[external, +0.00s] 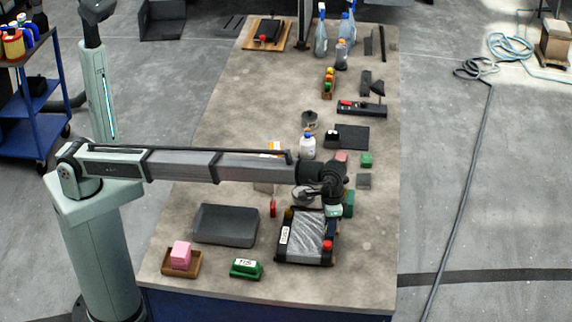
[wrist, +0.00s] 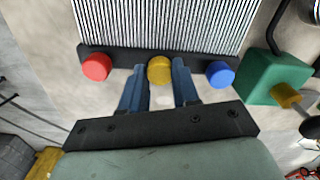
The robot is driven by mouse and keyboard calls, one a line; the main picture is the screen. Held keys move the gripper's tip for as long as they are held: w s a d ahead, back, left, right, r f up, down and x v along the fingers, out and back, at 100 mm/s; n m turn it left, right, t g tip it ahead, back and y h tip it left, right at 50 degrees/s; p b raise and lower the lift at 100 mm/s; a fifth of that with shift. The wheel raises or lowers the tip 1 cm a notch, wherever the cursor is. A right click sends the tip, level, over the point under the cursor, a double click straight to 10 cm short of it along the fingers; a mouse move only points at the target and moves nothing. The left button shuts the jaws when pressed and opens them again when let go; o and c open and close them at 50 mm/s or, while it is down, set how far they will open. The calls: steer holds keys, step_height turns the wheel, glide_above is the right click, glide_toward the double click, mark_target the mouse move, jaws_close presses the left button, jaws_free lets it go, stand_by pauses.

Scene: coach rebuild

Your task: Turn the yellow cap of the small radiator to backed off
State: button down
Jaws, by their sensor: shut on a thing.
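The small radiator (external: 305,238) lies on the bench with its finned face up, below my wrist in the external view. Its finned core (wrist: 165,22) fills the top of the wrist view, with a dark end bar carrying a red cap (wrist: 95,66), the yellow cap (wrist: 159,70) in the middle and a blue cap (wrist: 221,74). My gripper (wrist: 158,78) has its two blue fingers on either side of the yellow cap and is shut on it. In the external view my gripper (external: 333,211) hides the cap it holds.
A green block with a yellow knob (wrist: 275,82) stands close to the right of the radiator in the wrist view. A grey tray (external: 225,225), a green box (external: 246,269) and a pink block (external: 180,253) on a wooden tray are nearby. Bottles (external: 308,147) stand farther back.

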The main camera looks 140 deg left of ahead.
steer(key=shift+n, duration=0.5)
steer(key=c, duration=0.8)
jaws_free()
step_height(320, 180, up, 14)
steer(key=shift+f, duration=0.1)
steer(key=shift+d, duration=0.1)
stand_by(0.3)
